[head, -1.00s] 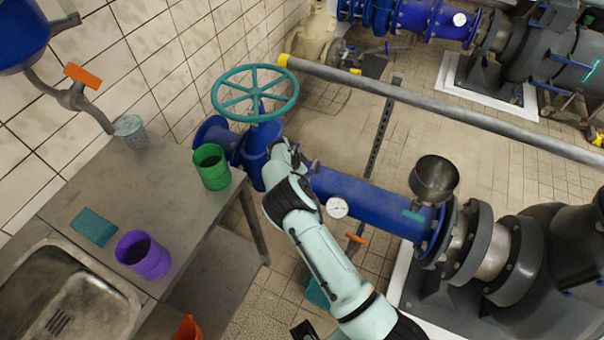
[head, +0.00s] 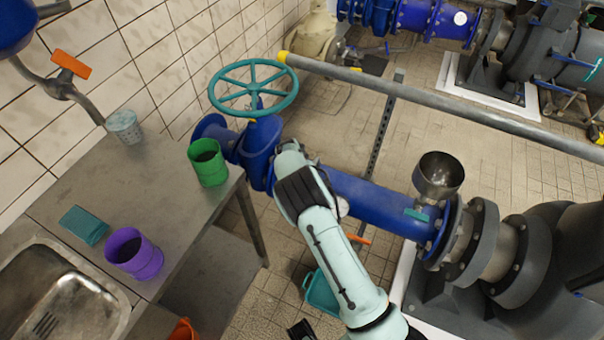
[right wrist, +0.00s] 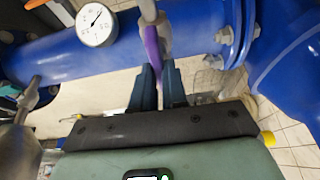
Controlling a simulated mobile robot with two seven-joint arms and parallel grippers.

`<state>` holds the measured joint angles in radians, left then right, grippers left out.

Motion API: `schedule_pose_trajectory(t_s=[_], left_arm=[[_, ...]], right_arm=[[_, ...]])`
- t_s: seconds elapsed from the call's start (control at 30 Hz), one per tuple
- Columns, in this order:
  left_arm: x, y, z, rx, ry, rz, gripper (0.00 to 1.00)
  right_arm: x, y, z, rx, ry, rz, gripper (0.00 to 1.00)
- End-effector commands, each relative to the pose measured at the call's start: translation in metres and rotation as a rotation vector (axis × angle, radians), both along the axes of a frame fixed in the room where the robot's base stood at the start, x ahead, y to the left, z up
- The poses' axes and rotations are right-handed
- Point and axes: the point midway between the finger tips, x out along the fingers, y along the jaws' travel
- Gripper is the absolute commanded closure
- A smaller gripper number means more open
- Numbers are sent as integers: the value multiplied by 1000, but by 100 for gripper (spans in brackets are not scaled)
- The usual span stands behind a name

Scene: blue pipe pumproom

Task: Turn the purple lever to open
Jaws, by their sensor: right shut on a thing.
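The purple lever (right wrist: 152,48) is upright in the right wrist view, on a grey fitting at the blue pipe (right wrist: 60,58). My right gripper (right wrist: 160,75) is shut on the lever, with a dark finger on each side of it. In the head view my right arm reaches over the blue pipe (head: 375,200), and it hides the lever and the fingers. My left gripper is not in view.
A pressure gauge (right wrist: 97,24) sits on the pipe close to the gripper. A teal handwheel valve (head: 253,88) stands behind the arm. A metal table (head: 165,185) with several cups is at left. A grey rail (head: 440,105) crosses behind the pipe.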

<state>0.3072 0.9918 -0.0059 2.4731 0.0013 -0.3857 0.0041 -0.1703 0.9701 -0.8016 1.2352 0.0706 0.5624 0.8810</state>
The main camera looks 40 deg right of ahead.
Motion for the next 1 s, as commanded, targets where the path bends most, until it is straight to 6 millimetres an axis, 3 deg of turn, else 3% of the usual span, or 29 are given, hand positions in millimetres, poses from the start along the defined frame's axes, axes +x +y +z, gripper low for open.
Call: schedule_pose_trajectory(t_s=[0.67,0.7,0.77,1.0], left_arm=[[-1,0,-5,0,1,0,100],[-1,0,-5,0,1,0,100],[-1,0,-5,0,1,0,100],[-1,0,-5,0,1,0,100]], right_arm=[[0,-1,1,-2,-1,79,100],[0,-1,1,-2,-1,79,77],[0,-1,1,-2,-1,78,62],[0,-1,1,-1,0,76,62]])
